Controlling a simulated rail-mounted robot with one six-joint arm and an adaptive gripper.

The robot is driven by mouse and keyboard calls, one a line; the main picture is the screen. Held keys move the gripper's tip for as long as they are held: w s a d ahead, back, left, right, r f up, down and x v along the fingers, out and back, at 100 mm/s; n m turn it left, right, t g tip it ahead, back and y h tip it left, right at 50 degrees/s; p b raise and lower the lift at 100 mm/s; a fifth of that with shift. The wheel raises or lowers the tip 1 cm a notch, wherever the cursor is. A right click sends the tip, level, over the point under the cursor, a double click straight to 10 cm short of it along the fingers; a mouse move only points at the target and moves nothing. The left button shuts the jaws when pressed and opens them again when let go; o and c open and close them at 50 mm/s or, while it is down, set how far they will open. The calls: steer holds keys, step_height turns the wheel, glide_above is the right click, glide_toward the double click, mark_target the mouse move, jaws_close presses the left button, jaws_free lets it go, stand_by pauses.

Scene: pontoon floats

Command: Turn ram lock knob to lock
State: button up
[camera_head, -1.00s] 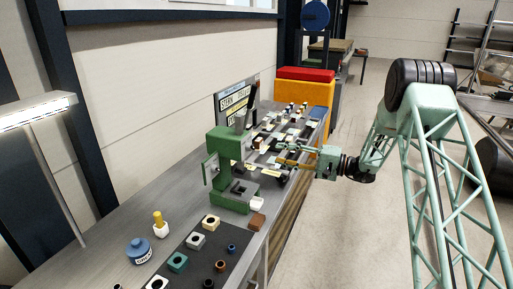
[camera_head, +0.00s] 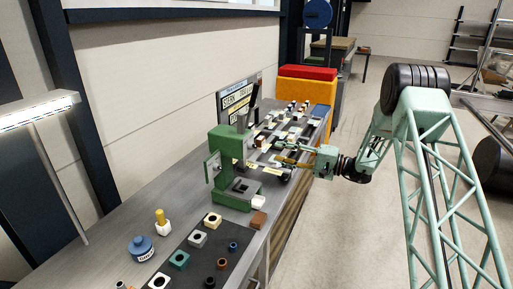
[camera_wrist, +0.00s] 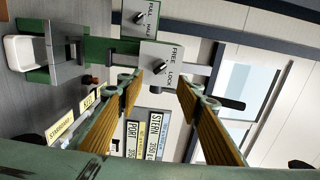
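In the wrist view, the ram lock knob (camera_wrist: 159,68) is a small dark knob on a pale plate (camera_wrist: 165,58) marked FREE and LOCK. Which mark it points to is hard to tell. The plate sits on the green press (camera_head: 228,160), which stands on the bench in the head view. My gripper (camera_wrist: 162,98) is open, with its two wood-coloured finger pads apart and nothing between them. In the wrist picture the knob lies just above the gap between the fingertips; the gripper does not appear to touch it. In the head view my gripper (camera_head: 282,160) is right of the press.
A second knob (camera_wrist: 139,17) on a plate marked FULL and HALF is beside the lock plate. STERN and PORT labels (camera_wrist: 155,135) show between and below the fingers. The bench holds a blue pot (camera_head: 141,248), several square blocks on a dark mat (camera_head: 205,262), and many small parts farther back.

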mark_target(256, 146)
steer(key=p+x, duration=0.2)
steer(key=x, duration=1)
steer(key=shift+d, duration=0.1)
steer(key=c, duration=0.8)
